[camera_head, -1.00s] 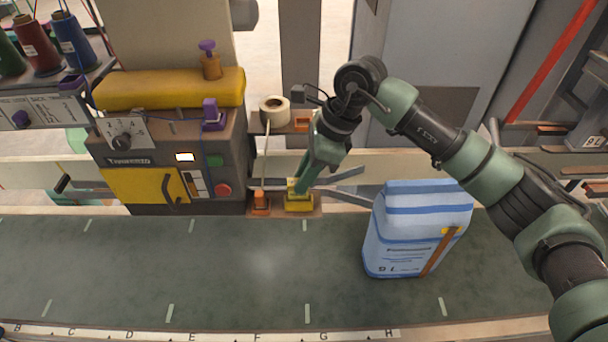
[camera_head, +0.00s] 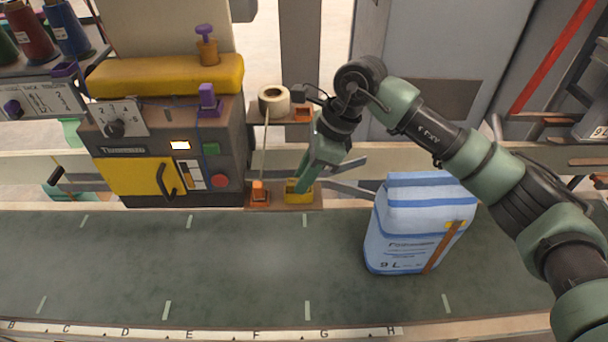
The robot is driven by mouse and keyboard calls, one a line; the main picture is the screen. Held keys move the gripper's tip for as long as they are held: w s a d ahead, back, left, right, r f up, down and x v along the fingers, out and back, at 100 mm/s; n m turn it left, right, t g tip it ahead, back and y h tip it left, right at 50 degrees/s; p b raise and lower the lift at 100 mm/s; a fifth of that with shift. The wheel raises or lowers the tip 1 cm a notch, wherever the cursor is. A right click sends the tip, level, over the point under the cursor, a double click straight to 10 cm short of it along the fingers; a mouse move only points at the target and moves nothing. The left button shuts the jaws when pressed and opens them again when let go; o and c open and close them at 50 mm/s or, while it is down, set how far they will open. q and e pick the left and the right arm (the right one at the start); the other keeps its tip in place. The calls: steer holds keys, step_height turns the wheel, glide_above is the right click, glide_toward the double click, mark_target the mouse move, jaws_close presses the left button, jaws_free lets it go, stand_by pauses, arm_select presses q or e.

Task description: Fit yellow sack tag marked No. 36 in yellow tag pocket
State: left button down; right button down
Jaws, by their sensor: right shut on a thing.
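The yellow tag pocket (camera_head: 299,197) stands on a small wooden ledge behind the green belt, right of an orange holder (camera_head: 259,192). My right gripper (camera_head: 302,185) reaches down to the pocket from above, its fingertips at the pocket's top. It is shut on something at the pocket. A thin yellow part shows beside the fingers, but I cannot tell tag from pocket there, and no number is readable. How deep the tag sits is hidden. My left gripper is not in view.
A blue-and-white sack (camera_head: 405,240) with a brown strip stands on the belt (camera_head: 230,255) at right. The grey-and-yellow machine (camera_head: 225,140) stands left of the pocket. The belt's middle is clear.

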steer(key=c, duration=1.1)
jaws_free()
steer(key=shift+c, duration=0.2)
steer(key=b+v, duration=0.2)
steer(key=v, duration=0.5)
steer(key=shift+r, duration=0.4)
steer(key=shift+d+f, duration=0.1)
steer(key=shift+d, duration=0.05)
